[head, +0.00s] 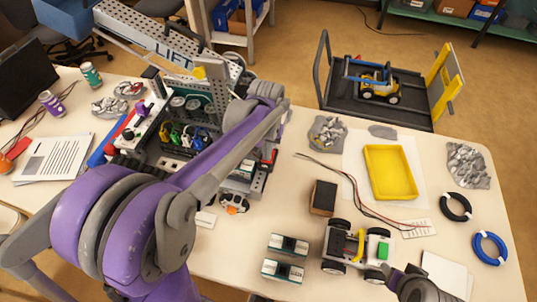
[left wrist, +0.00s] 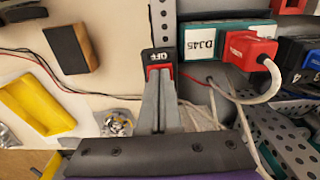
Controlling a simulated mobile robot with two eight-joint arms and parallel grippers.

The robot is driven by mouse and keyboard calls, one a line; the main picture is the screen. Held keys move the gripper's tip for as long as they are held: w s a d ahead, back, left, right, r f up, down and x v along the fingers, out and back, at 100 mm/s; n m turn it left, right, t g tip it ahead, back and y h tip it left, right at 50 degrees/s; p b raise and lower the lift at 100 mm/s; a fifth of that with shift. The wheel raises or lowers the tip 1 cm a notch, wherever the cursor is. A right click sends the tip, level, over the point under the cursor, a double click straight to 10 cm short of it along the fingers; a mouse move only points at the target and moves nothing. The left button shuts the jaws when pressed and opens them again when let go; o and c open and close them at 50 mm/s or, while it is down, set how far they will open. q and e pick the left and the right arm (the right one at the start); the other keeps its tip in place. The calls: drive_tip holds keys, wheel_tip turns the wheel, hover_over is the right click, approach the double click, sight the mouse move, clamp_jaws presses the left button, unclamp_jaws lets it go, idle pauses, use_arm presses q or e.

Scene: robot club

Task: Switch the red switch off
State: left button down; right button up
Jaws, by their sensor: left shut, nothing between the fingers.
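The red switch (left wrist: 150,73) shows in the left wrist view as a red part with a black face marked OFF (left wrist: 159,56), beside a perforated metal strip. My left gripper (left wrist: 157,88) is shut and empty, its fingertips right at the red part, seeming to touch it and covering some of it. In the head view my left arm reaches across the workbench and hides most of this spot; a bit of red (head: 269,158) shows past the forearm. My right gripper (head: 408,283) is at the bottom edge of the head view, by the wheeled robot car; its fingers are unclear.
A red plug (left wrist: 250,50) with a pale cable sits right of the switch, next to a green DJ45 module (left wrist: 205,40). A brown-and-black block (head: 323,198), a yellow tray (head: 390,172) and a wheeled car (head: 357,246) stand on the table. Loose wires cross between them.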

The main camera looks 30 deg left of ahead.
use_arm(q)
wheel_tip(320, 180, up, 7)
drive_tip(key=p, duration=0.3)
use_arm(e)
drive_tip(key=r, duration=0.1)
drive_tip(key=w+r, duration=0.1)
drive_tip(key=r, duration=0.1)
drive_tip(key=w+r, duration=0.1)
drive_tip(key=r, duration=0.1)
idle(0.5)
